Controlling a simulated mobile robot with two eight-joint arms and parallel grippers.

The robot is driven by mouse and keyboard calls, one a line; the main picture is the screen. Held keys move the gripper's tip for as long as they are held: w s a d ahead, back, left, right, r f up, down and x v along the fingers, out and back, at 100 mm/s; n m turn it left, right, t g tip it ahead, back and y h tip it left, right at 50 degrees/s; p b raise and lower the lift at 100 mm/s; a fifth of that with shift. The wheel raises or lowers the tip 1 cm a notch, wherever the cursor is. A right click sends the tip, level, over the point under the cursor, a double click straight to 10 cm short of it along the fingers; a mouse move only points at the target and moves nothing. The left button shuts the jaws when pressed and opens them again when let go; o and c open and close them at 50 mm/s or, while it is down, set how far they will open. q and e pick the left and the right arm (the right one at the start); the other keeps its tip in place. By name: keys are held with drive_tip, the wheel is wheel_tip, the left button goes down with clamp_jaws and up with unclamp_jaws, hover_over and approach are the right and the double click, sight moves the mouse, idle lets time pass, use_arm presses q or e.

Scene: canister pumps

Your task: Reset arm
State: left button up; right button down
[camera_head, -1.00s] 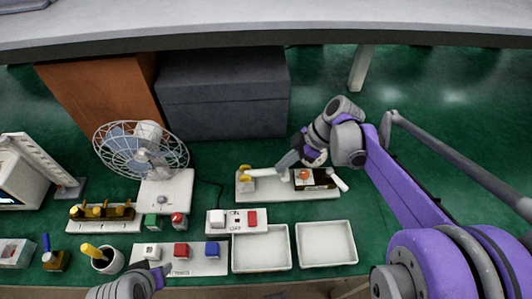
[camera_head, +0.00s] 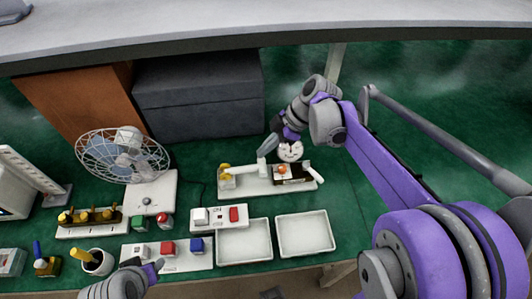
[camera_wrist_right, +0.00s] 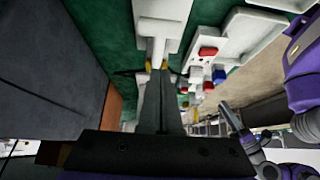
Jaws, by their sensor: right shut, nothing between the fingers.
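My right gripper (camera_head: 270,147) is shut and empty, raised just behind a white base (camera_head: 250,186). In the right wrist view its dark fingers (camera_wrist_right: 160,82) lie together and point toward a white base. On the base in the head view are a yellow part (camera_head: 226,176), a white arm-like piece (camera_head: 263,168) and a dark block with an orange knob (camera_head: 283,170). A round white dial (camera_head: 290,152) shows behind the block, partly below my wrist. My left gripper (camera_head: 152,268) is at the lower left edge beside a button panel; its jaws are unclear.
Two empty white trays (camera_head: 245,258) (camera_head: 328,250) stand in front. A switch box (camera_head: 220,230), the button panel (camera_head: 140,265), a fan (camera_head: 125,155) and a cup (camera_head: 95,268) stand to the left. A grey box (camera_head: 198,105) is behind. Green surface is clear at right.

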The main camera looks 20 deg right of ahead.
drive_tip(key=d+v, duration=0.1)
drive_tip(key=v, duration=0.6)
drive_tip(key=s+a+f+m+t+h+p, duration=0.1)
drive_tip(key=s+a+f+m+h, duration=0.2)
drive_tip(key=s+m, duration=0.4)
drive_tip(key=s+a+f+m+t+h+p, duration=0.1)
drive_tip(key=s+a+f+m+t+h, duration=0.1)
drive_tip(key=s+f+m, duration=0.4)
drive_tip(key=shift+s+a+f+m+h, duration=0.25)
drive_tip(key=shift+s+a+m+h, duration=0.55)
drive_tip(key=shift+m+h, duration=0.1)
